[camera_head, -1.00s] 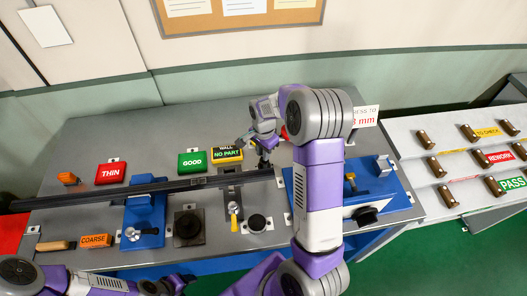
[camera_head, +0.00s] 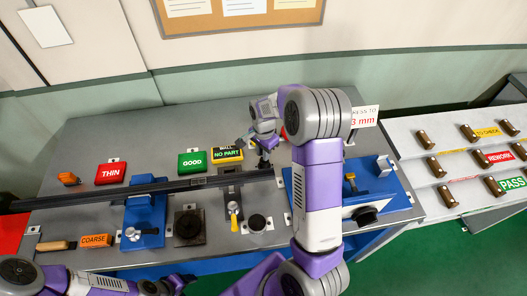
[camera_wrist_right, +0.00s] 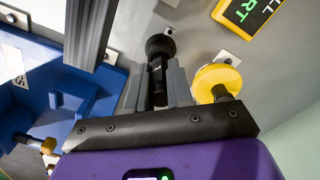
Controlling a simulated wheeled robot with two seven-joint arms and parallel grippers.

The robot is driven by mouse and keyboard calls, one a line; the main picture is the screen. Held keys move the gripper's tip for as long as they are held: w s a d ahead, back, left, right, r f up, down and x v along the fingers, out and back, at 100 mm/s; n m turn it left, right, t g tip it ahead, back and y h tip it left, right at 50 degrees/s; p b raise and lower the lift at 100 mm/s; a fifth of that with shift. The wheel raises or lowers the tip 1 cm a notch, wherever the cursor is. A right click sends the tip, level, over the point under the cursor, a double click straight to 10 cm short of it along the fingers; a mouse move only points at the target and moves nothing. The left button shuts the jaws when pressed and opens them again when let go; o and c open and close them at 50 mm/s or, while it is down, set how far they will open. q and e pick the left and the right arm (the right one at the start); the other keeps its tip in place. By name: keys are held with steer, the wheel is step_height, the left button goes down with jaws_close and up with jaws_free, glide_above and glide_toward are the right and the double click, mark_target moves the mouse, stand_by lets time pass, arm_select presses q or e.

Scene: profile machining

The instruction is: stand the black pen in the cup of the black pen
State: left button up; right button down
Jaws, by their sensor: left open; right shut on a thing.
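My right gripper (camera_wrist_right: 156,92) is shut on the black pen (camera_wrist_right: 157,88), a dark cylinder between its two grey fingers. Just beyond the fingertips is a round black cup (camera_wrist_right: 160,46). The pen lines up with this cup; I cannot tell whether its end is inside or above it. In the head view the right gripper (camera_head: 263,160) is at the back of the bench, beside the end of the long dark profile, and the pen cannot be made out there. My left gripper (camera_head: 182,283) is open at the bottom left, before the front edge, and only partly clear.
A yellow round cup (camera_wrist_right: 217,82) with a dark stem stands close beside the right fingers. The NO PART sign (camera_head: 227,155) is left of the gripper. The long profile (camera_head: 110,195) crosses the bench. A blue fixture (camera_head: 372,185) is to the right.

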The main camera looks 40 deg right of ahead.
steer(key=c, duration=0.9)
jaws_free()
steer(key=shift+r, duration=3.8)
